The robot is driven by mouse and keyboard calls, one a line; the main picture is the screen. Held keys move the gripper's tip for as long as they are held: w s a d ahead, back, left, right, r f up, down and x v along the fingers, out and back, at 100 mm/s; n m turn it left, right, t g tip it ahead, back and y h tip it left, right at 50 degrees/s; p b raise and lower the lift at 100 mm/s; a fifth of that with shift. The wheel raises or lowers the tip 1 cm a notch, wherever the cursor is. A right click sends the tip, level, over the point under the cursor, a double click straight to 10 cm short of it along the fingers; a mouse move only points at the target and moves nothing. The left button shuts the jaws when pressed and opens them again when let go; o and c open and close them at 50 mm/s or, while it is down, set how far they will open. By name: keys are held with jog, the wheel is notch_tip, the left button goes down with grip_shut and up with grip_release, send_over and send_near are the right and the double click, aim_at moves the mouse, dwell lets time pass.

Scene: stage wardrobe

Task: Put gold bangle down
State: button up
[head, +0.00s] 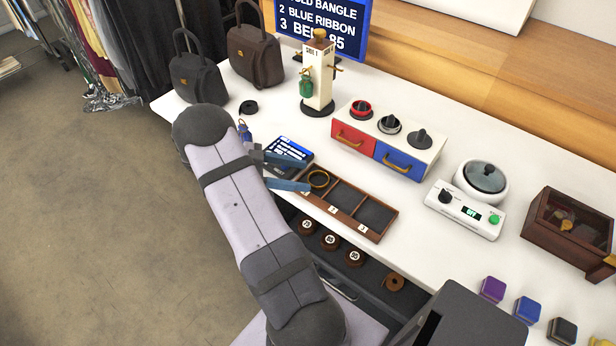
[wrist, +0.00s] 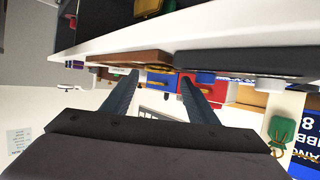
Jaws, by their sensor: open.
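The gold bangle (head: 319,178) is at the left compartment, by label 1, of the brown wooden tray (head: 382,231) on the white table. I cannot tell whether it lies flat on the floor of that compartment. In the wrist view the bangle (wrist: 160,69) shows as a thin gold curve by the wooden tray edge (wrist: 130,57). My gripper (head: 311,172) is open, its two blue-grey fingers spread wide, with the bangle just off the fingertips. In the wrist view no object is clamped between the fingers (wrist: 160,82). The middle and right compartments look empty.
A drawer box (head: 388,140) and a post with a green pendant (head: 318,75) stand behind. Belt rolls (head: 330,242) lie below the tray. A sign (head: 322,25) lists bangle, ribbon, belt.

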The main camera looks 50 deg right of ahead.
jog(key=v, duration=0.8)
jog(key=shift+b, duration=0.45)
